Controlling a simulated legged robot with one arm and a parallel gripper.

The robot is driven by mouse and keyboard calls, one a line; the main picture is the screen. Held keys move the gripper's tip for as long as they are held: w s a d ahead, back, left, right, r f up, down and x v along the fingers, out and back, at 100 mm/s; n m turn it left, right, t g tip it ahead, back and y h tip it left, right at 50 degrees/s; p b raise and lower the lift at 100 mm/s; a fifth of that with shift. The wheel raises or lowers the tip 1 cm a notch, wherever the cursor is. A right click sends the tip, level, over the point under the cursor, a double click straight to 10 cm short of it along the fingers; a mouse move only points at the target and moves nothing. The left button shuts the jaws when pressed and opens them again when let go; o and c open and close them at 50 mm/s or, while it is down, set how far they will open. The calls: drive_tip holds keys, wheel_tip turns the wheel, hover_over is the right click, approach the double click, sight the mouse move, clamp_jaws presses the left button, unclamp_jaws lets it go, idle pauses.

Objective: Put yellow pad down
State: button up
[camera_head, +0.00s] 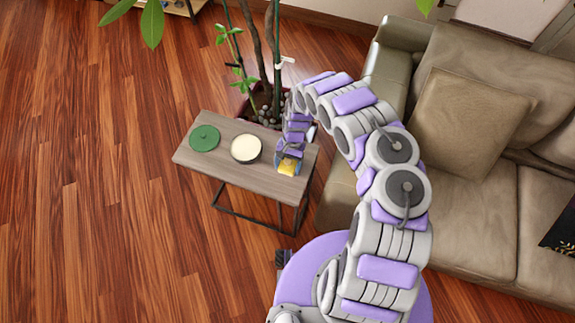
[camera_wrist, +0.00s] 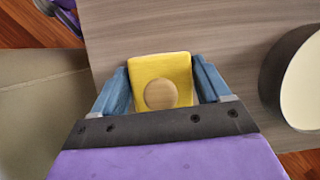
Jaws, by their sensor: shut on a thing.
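The yellow pad (camera_wrist: 161,70) is a small yellow block with a round tan spot on its face. In the wrist view it sits between the two blue fingers of my gripper (camera_wrist: 160,88), which is shut on it. In the head view the yellow pad (camera_head: 288,166) shows at the end of my arm, over the right end of the wooden side table (camera_head: 225,168). My gripper (camera_head: 289,160) points down there. I cannot tell whether the pad touches the tabletop or is a little above it.
A cream-topped round container (camera_head: 246,148) and a green disc (camera_head: 205,138) stand on the table to the left of my gripper. A potted plant (camera_head: 262,100) is behind the table. A beige sofa (camera_head: 455,190) is on the right. The wooden floor (camera_head: 90,200) at left is clear.

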drive_tip(key=o, duration=0.9)
drive_tip(key=shift+a, duration=0.1)
